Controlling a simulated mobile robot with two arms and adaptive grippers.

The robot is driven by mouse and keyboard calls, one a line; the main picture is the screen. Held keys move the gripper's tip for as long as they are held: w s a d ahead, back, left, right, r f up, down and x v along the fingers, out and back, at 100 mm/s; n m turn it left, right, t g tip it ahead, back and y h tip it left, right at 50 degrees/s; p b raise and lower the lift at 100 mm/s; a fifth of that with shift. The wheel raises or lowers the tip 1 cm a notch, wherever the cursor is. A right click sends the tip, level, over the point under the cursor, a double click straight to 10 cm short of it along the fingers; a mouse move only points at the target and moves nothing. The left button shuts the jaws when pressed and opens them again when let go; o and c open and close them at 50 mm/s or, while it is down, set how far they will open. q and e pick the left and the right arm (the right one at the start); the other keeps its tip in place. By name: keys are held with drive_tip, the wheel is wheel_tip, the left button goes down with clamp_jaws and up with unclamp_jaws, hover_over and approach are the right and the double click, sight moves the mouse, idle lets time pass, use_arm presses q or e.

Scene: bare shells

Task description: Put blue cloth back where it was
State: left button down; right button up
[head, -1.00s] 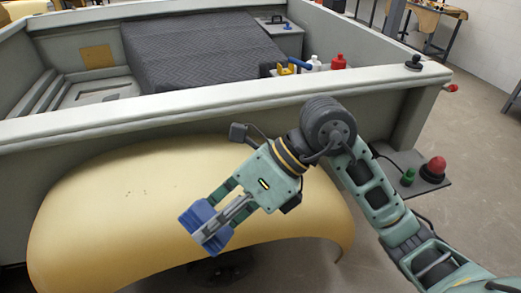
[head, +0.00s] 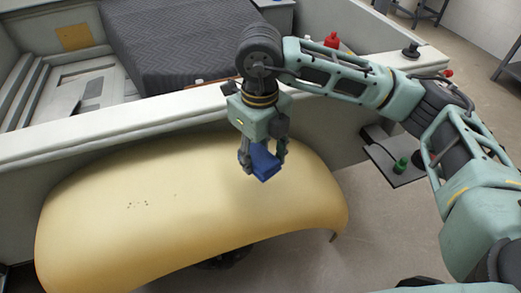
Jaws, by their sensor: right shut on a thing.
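The blue cloth (head: 264,162) is held in my right gripper (head: 262,160), whose fingers point down and close around it. It hangs in front of the pale wall of the large box-like shell, over the back edge of the yellow curved panel (head: 150,205). I cannot tell how high above the panel it is. My left gripper is not in view.
The shell's pale rim (head: 130,115) runs across behind my gripper. A dark quilted pad (head: 180,45) lies inside it. A red bottle (head: 332,40) shows behind my arm. A small side shelf (head: 393,172) bears a green-topped item (head: 401,164). Grey floor is open at right.

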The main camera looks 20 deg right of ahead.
sight(261, 144)
drive_tip(key=w+f, duration=0.1)
drive_tip(key=w, duration=0.1)
drive_tip(key=w+d+f+p, duration=0.1)
drive_tip(key=w, duration=0.1)
drive_tip(key=w+d+f, duration=0.1)
drive_tip(key=shift+w+d+f+p, duration=0.1)
drive_tip(key=shift+w+f+p, duration=0.2)
drive_tip(key=shift+w+p, duration=0.1)
drive_tip(key=shift+w+f, duration=0.15)
drive_tip(key=shift+f+p, duration=0.4)
wheel_tip(261, 144, down, 2)
drive_tip(key=shift+f+p, duration=0.15)
drive_tip(key=shift+p, duration=0.5)
drive_tip(key=shift+f, duration=0.45)
drive_tip(key=o, duration=1)
drive_tip(key=shift+r, duration=0.1)
